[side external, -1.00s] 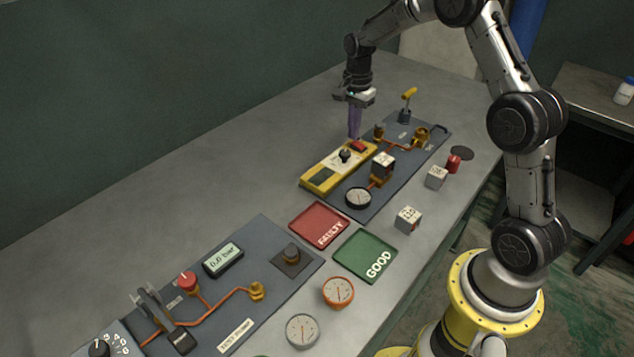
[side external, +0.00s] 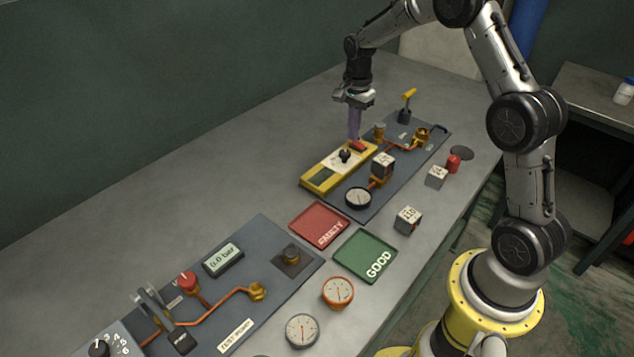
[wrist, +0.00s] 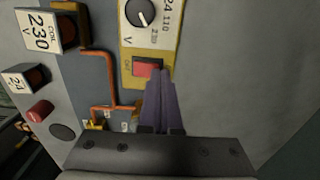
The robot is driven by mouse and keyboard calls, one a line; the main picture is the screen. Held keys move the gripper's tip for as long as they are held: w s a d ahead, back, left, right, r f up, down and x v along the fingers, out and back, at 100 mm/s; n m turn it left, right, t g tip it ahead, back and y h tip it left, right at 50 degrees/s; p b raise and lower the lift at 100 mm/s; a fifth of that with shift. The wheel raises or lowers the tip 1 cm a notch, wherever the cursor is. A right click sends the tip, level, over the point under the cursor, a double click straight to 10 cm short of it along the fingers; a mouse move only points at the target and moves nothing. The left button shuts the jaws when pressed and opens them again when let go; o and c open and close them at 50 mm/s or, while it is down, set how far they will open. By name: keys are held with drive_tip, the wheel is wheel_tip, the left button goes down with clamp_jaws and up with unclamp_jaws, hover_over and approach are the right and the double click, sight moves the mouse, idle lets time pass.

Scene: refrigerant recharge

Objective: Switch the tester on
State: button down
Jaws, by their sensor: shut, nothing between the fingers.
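The yellow tester (side external: 340,168) lies on the far dark panel, with a black knob (side external: 345,156) on a white dial and a dark display (side external: 322,178). Its red rocker switch (side external: 359,146) is at the far end. In the wrist view the red switch (wrist: 146,67) is in plain sight beside an "Off" mark. My gripper (side external: 354,138) points down with its purple fingers together and empty. In the wrist view the fingertips (wrist: 160,73) are right by the edge of the switch. I cannot tell whether they touch it.
A copper pipe (wrist: 110,75) and a "230" coil block (wrist: 47,31) stand beside the tester. A yellow-handled lever (side external: 407,100) stands behind. Red FAULTY (side external: 312,212) and green GOOD (side external: 351,268) trays lie nearer. The table left of the tester is bare.

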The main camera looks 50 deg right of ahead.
drive_tip(key=shift+f, duration=0.3)
drive_tip(key=shift+r, duration=3.05)
